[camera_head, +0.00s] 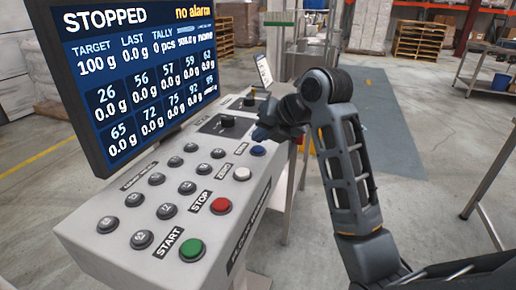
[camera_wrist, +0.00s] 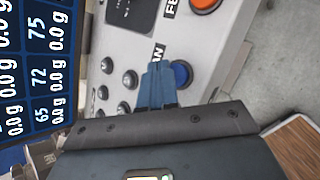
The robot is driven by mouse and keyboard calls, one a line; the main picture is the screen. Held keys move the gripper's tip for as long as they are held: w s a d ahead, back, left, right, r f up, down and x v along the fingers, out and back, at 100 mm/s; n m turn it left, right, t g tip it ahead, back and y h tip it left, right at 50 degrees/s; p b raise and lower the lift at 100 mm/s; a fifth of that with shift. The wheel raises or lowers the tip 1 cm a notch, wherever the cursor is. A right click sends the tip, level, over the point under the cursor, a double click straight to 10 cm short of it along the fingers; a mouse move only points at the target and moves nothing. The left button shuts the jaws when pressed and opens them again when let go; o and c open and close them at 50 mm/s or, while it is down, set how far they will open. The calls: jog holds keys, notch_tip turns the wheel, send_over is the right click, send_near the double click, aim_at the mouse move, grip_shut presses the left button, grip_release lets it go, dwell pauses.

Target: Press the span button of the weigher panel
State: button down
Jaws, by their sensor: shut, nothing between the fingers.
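The weigher panel (camera_head: 150,215) is a light grey sloped console. Its blue button (camera_head: 258,151) stands beside a label that reads as SPAN, right of the white button. In the wrist view the blue button (camera_wrist: 181,74) is partly covered by my gripper's fingers, and the label (camera_wrist: 158,53) shows only its last letters. My gripper (camera_head: 262,133) is shut and empty, just above and beyond the blue button in the head view. In the wrist view its blue-grey fingertips (camera_wrist: 156,68) overlap the button's left edge. I cannot tell whether they touch the panel.
The green START button (camera_head: 191,249), red STOP button (camera_head: 221,206) and white button (camera_head: 242,174) line the panel's front edge. An orange button (camera_wrist: 205,4) lies beyond the blue one. The screen (camera_head: 135,75) reads STOPPED, no alarm. Several small grey buttons sit left of my fingers.

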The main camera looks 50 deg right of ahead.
aim_at(261, 150)
jog(key=shift+f, duration=0.1)
jog(key=shift+f+b, duration=0.35)
jog(key=shift+f+b, duration=0.35)
jog(key=shift+f, duration=0.1)
dwell(0.9)
jog(key=shift+r, duration=0.15)
dwell(0.3)
jog(key=shift+r+p, duration=0.7)
jog(key=shift+r, duration=0.05)
jog(key=shift+r+p, duration=1.9)
jog(key=shift+r, duration=0.65)
jog(key=shift+a+f, duration=0.1)
